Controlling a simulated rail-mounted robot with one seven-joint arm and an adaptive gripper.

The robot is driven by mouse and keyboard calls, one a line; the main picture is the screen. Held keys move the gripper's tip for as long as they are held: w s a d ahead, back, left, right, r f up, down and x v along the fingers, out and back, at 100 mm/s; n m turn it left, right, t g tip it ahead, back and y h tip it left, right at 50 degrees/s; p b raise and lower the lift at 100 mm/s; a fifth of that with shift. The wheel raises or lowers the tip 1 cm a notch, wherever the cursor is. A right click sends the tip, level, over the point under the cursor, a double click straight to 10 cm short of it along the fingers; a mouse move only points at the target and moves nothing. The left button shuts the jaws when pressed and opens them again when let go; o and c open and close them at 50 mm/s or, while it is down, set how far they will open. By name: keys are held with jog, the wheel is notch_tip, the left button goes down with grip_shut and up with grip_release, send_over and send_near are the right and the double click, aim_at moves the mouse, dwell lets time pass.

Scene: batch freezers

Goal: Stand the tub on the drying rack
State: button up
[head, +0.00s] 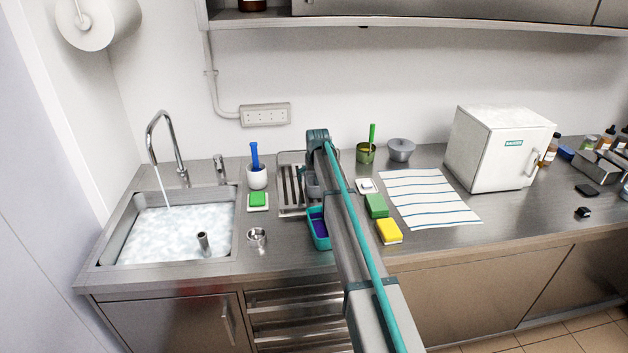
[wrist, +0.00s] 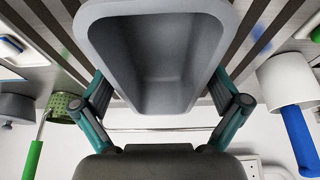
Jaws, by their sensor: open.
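The grey tub (wrist: 108,55) fills the top middle of the wrist view, with its open mouth facing the camera. In the head view the tub (head: 313,186) shows partly behind my arm, over the slatted drying rack (head: 287,187). The rack's dark slats also show behind the tub in the wrist view (wrist: 285,22). I cannot tell whether the tub bears fully on the rack. My gripper (wrist: 162,92) is open, with one teal finger on each side of the tub's near end. The fingertips are partly hidden by the tub, so contact is unclear.
A teal bin (head: 319,232) stands in front of the rack. A white pot with a blue-handled brush (head: 257,177) is left of it, and a green perforated pot (head: 366,154) right. The sink (head: 168,232) is far left; a striped cloth (head: 428,198) lies right.

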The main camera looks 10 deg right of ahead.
jog(key=b+v, duration=0.2)
jog(key=v, duration=0.9)
jog(key=shift+b, duration=0.4)
